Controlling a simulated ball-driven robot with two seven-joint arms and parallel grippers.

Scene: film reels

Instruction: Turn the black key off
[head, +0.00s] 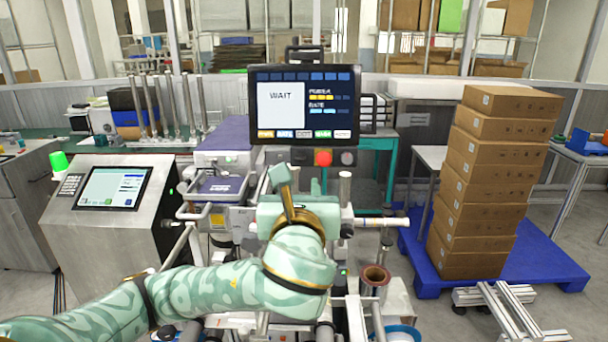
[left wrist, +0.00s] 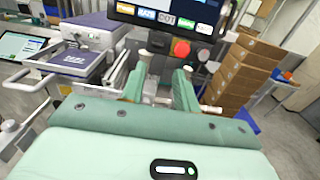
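A narrow dark control panel sits under the WAIT screen (head: 303,104). To the left of the button is a small dark shape; I cannot tell which of these is the black key. My left gripper (head: 297,182) is raised just below and in front of the panel. In the left wrist view its two green fingers (left wrist: 164,72) stand apart with nothing between them, below the red button (left wrist: 181,48). My right gripper is not in view.
A steel console (head: 105,210) with a screen and green lamp stands at left. A stack of brown boxes (head: 485,185) rests on a blue pallet (head: 545,262) at right. White and metal bars stick out beside my left gripper, and a copper-coloured cup (head: 375,276) stands below right.

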